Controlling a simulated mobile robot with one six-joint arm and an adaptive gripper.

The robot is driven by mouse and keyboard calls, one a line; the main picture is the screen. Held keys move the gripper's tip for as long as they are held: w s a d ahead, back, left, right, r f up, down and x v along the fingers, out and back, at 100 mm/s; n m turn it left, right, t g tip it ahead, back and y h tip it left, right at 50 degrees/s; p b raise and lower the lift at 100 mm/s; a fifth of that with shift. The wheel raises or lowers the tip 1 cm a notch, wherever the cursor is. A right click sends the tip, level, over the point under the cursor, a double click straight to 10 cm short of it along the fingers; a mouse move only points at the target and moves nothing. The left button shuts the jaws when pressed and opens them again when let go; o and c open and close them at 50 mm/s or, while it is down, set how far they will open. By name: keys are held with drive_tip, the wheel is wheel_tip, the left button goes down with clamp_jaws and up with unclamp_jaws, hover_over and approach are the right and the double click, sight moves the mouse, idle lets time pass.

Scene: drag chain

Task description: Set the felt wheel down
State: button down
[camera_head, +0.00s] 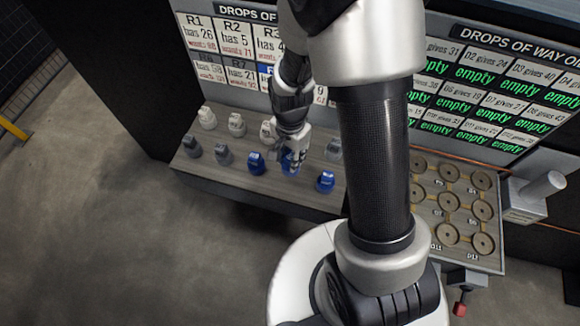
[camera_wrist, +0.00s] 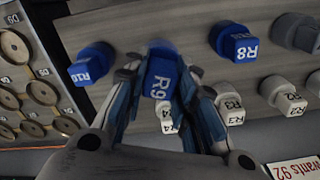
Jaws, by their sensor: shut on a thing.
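My gripper (camera_wrist: 166,100) is closed around a blue block marked R9 (camera_wrist: 160,78), with a finger on each side of it. In the head view the gripper (camera_head: 293,150) is at the front row of the left shelf, and the blue R9 block (camera_head: 288,163) shows partly between the fingers. I cannot tell whether R9 is lifted or still seated. No thing is clearly recognisable as a felt wheel. Several round tan discs with a centre hole (camera_head: 447,202) sit on the right board; they also show at the left of the wrist view (camera_wrist: 15,45).
Blue blocks R8 (camera_wrist: 238,45) and R10 (camera_wrist: 92,63) stand on either side of R9. White and grey blocks (camera_head: 237,124) fill other places on the wooden shelf (camera_head: 225,182). A sign board (camera_head: 228,40) stands behind. A grey box with a cylinder (camera_head: 540,188) is at the right.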

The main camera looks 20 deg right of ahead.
drive_tip(key=shift+f+b, duration=0.7)
drive_tip(key=shift+f, duration=1.75)
drive_tip(key=shift+f, duration=0.1)
drive_tip(key=shift+f, duration=0.15)
drive_tip(key=c, duration=1.3)
unclamp_jaws()
wheel_tip(320, 180, up, 13)
drive_tip(key=p, duration=0.4)
drive_tip(key=shift+f, duration=0.15)
drive_tip(key=s+r+n+t, duration=0.1)
drive_tip(key=s+r+n, duration=0.3)
drive_tip(key=r, duration=0.3)
drive_tip(key=s+r+n+t, duration=0.2)
drive_tip(key=s+r+n, duration=0.2)
drive_tip(key=s+r, duration=0.2)
drive_tip(key=s+r+n+t, duration=0.1)
drive_tip(key=s+r+n, duration=0.2)
drive_tip(key=r, duration=0.6)
drive_tip(key=shift+s+a+r+n+t, duration=0.1)
drive_tip(key=shift+s+r+n+t, duration=0.1)
drive_tip(key=shift+s, duration=0.25)
drive_tip(key=shift+s+a+r+n+t, duration=0.1)
drive_tip(key=shift+s+n, duration=0.1)
drive_tip(key=shift+s, duration=0.25)
